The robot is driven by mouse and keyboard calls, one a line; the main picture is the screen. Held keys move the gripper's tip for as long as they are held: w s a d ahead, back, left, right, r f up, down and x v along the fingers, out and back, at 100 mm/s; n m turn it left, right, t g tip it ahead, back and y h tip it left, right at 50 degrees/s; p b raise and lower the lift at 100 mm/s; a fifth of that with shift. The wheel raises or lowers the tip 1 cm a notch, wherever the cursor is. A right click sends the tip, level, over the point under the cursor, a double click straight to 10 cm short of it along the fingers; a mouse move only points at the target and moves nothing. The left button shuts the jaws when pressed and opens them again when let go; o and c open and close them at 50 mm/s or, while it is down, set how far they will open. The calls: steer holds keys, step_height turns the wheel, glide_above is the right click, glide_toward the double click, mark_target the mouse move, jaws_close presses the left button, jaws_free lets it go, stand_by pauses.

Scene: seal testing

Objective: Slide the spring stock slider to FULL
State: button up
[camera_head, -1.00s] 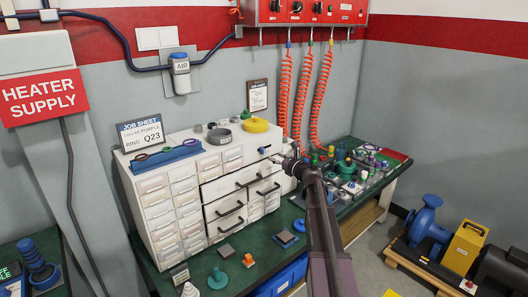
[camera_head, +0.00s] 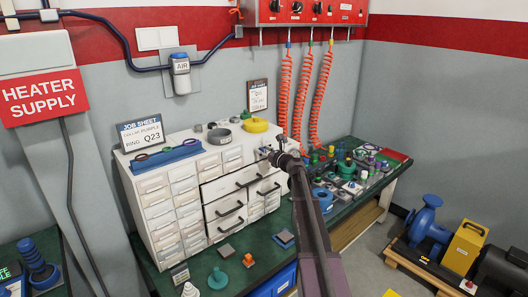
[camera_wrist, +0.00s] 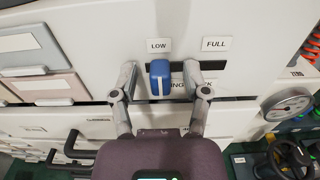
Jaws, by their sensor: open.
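The spring stock slider has a blue knob (camera_wrist: 160,78) in a dark horizontal slot on the white cabinet front. In the wrist view the knob stands below the LOW label (camera_wrist: 159,45), at the left part of the slot. The FULL label (camera_wrist: 215,44) is to its right. My gripper (camera_wrist: 158,80) is open, with one finger on each side of the knob and a gap visible on both sides. The text under the slot is partly hidden by the knob and fingers. In the head view my gripper (camera_head: 268,154) is at the cabinet's upper right front.
The white drawer cabinet (camera_head: 205,158) stands on the green bench. Drawer handles (camera_wrist: 72,142) stick out below my gripper. A round gauge (camera_wrist: 288,104) lies to the right. Orange coiled hoses (camera_head: 303,95) hang behind, and fittings crowd the bench on the right.

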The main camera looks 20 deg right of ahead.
jaws_close()
steer(key=shift+w+d, duration=0.3)
steer(key=shift+d, duration=0.55)
steer(key=shift+w+d, duration=0.3)
steer(key=shift+d, duration=0.6)
steer(key=shift+w+d, duration=0.3)
steer(key=shift+d, duration=0.55)
steer(key=shift+r, duration=0.1)
jaws_free()
steer(key=shift+d, duration=0.1)
steer(key=shift+s, duration=0.15)
glide_toward(270, 144)
steer(key=v, duration=0.4)
steer(key=shift+s, duration=0.4)
